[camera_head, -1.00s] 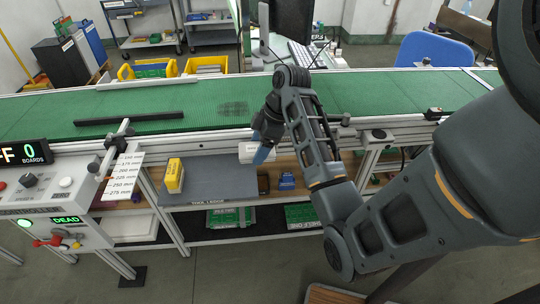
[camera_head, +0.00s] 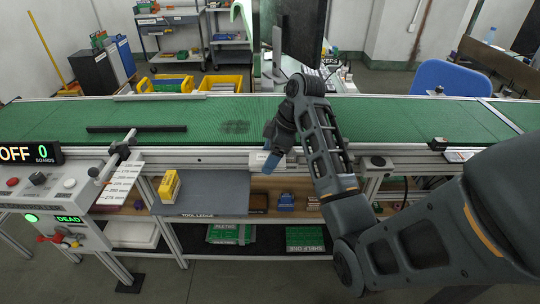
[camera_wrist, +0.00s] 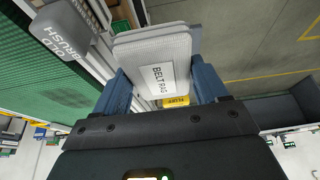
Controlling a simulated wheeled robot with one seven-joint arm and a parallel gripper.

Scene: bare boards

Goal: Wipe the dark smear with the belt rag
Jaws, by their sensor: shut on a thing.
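The dark smear (camera_head: 235,127) is a faint, dark patch on the green conveyor belt (camera_head: 370,112). The belt rag (camera_wrist: 153,48) is a pale, ribbed pad with a white "BELT RAG" label. My gripper (camera_wrist: 160,88) is shut on it, a blue finger on each side. In the head view my gripper (camera_head: 274,160) points down at the belt's front edge, to the right of the smear and nearer to me. The rag is hard to make out in that view. The smear shows clear of the arm.
A grey tool ledge (camera_head: 205,190) with a yellow block (camera_head: 169,186) is below the belt front. A grey brush (camera_wrist: 66,32) is near the rag in the wrist view. A monitor (camera_head: 300,35) stands behind the belt.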

